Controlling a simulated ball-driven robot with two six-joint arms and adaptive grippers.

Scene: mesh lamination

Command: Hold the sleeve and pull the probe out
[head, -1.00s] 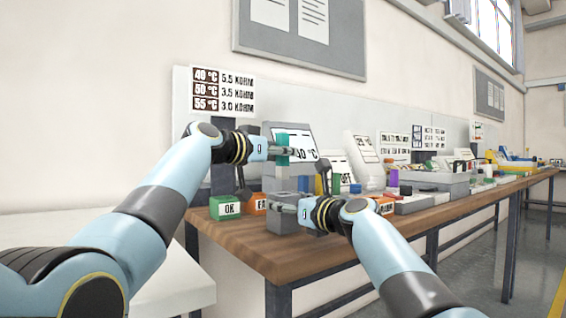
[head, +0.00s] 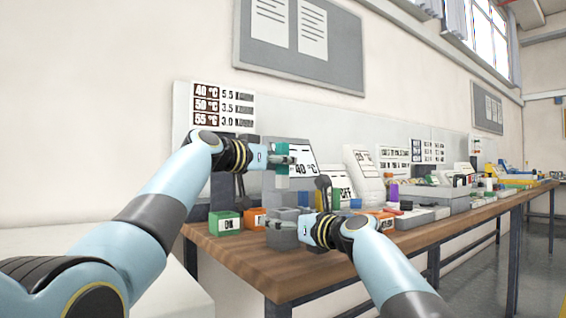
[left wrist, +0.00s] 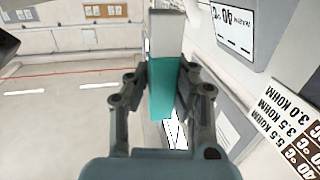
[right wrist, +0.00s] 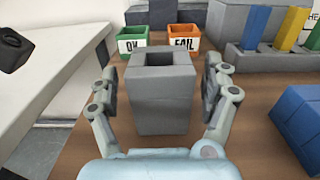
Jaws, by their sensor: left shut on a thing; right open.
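My left gripper (head: 282,158) is shut on the teal part of the probe (head: 281,169), which it holds in the air above the bench. In the left wrist view the probe (left wrist: 163,88) is a teal block with a pale grey length beyond the fingers. The sleeve (head: 284,239) is a grey block standing upright on the bench below. In the right wrist view the sleeve (right wrist: 158,103) has an open square hole on top, with no probe in it. My right gripper (right wrist: 160,92) is open, with one finger on each side of the sleeve and gaps showing.
A green OK bin (right wrist: 145,41) and an orange FAIL bin (right wrist: 184,42) stand behind the sleeve. A blue block (right wrist: 302,118) lies to the right. A grey rack (right wrist: 262,58) with coloured pieces is behind it. The wooden bench (head: 262,262) is clear in front.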

